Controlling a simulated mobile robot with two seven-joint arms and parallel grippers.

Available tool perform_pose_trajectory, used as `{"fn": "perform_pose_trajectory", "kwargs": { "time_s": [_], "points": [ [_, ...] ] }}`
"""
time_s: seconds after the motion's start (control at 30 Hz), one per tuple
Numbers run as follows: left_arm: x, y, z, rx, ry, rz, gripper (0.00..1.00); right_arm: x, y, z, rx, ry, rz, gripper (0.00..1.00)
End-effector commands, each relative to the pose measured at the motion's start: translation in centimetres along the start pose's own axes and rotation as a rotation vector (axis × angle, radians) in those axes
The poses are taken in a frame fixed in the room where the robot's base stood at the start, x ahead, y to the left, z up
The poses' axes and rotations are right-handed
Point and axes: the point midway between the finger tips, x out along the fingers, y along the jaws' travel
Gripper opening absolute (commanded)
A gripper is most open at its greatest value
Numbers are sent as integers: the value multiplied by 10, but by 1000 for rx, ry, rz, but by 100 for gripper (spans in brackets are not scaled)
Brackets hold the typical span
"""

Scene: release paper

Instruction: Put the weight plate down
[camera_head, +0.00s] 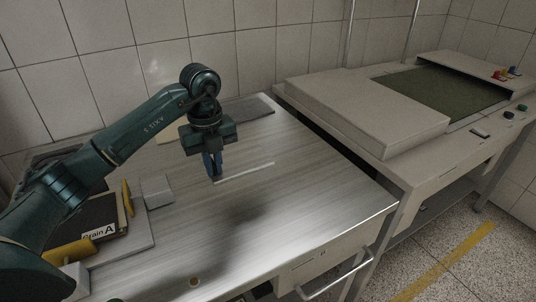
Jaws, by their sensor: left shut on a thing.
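My left gripper (213,178) points down over the middle of the metal-topped table. It is shut on what looks like the weight plate (246,172), seen as a thin pale strip reaching right from the fingertips. The fingers hide its left end. I cannot tell whether the plate touches the tabletop or hangs just above it. My right gripper is not in view.
At the left is a dark tray labelled "Brain A" (98,233) with yellow handles, and a grey block (157,190). A flat grey plate (245,110) lies at the back. The tabletop (290,215) front right is clear. A second bench (365,110) stands right.

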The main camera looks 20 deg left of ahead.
Motion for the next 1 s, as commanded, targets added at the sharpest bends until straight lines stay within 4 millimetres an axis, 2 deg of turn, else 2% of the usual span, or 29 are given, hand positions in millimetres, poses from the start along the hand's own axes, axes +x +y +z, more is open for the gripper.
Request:
{"fn": "perform_pose_trajectory", "kwargs": {
  "time_s": [0.17,0.5,0.73,1.0],
  "points": [
    [2,1,2,-1,-2,-5,0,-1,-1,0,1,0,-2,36],
    [53,1,2,-1,-1,-5,0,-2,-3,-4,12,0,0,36],
    [67,1,2,-1,-2,-5,0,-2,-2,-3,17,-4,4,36],
    [98,1,2,0,-2,-5,0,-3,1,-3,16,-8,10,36]
  ]
}}
